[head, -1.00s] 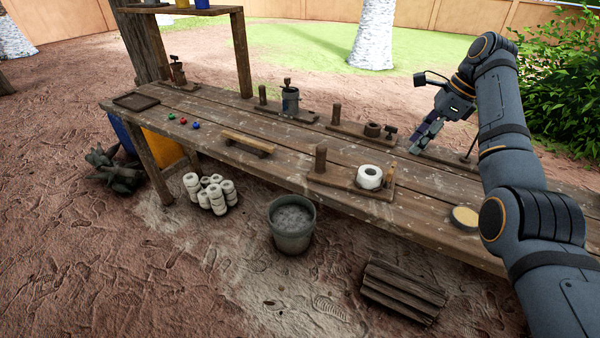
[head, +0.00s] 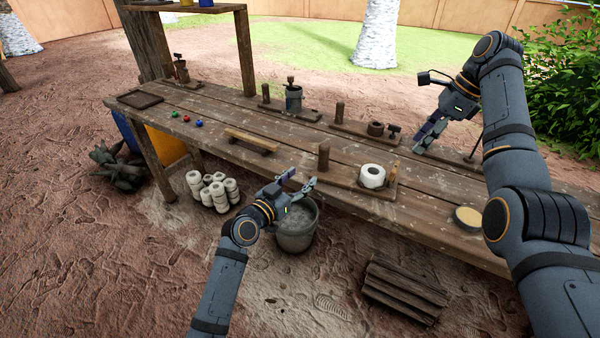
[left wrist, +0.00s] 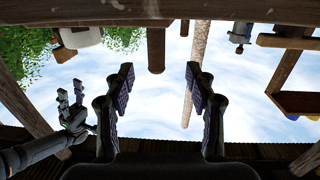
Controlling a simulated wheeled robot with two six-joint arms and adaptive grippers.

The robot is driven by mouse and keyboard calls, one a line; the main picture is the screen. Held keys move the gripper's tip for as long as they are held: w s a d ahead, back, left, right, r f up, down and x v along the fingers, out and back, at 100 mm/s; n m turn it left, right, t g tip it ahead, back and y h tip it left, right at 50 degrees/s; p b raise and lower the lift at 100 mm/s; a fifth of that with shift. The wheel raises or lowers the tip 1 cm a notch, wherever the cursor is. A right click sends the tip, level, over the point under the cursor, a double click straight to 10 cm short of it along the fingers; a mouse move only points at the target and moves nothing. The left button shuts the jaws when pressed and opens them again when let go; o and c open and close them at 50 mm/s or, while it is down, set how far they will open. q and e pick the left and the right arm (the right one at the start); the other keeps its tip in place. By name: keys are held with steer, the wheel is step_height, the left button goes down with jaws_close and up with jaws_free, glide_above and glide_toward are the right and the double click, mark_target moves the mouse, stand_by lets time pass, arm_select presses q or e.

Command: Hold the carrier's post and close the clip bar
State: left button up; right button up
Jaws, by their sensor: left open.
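The carrier is a wooden board (head: 346,182) at the bench's front edge. A round post (head: 323,158) stands at its left end. A white ring-shaped piece (head: 372,176) sits near its right end, beside a small upright wooden piece (head: 393,171) that may be the clip bar. My left gripper (head: 299,181) is open and empty, in front of the bench edge, left of and below the post. The left wrist view is upside down; the post (left wrist: 156,50) shows beyond the gap between my left fingers (left wrist: 158,92). My right gripper (head: 424,138) looks open and empty over the bench's back right.
A bucket (head: 296,232) stands under my left gripper. A wooden handled piece (head: 251,139) lies left of the carrier. Boards with a post (head: 340,113) and a grey can (head: 293,98) line the back edge. A round pale dish (head: 468,217) sits at the right front.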

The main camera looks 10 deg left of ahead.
mark_target(321, 153)
arm_select(q)
steer(key=w+d+r, duration=0.1)
steer(key=w, duration=0.2)
steer(key=w+d+r, duration=0.1)
steer(key=w+d, duration=0.1)
steer(key=w, duration=0.1)
steer(key=w+d, duration=0.1)
steer(key=w, duration=0.2)
steer(key=shift+w+d+r, duration=0.25)
steer(key=shift+r, duration=0.15)
jaws_close()
stand_by(0.6)
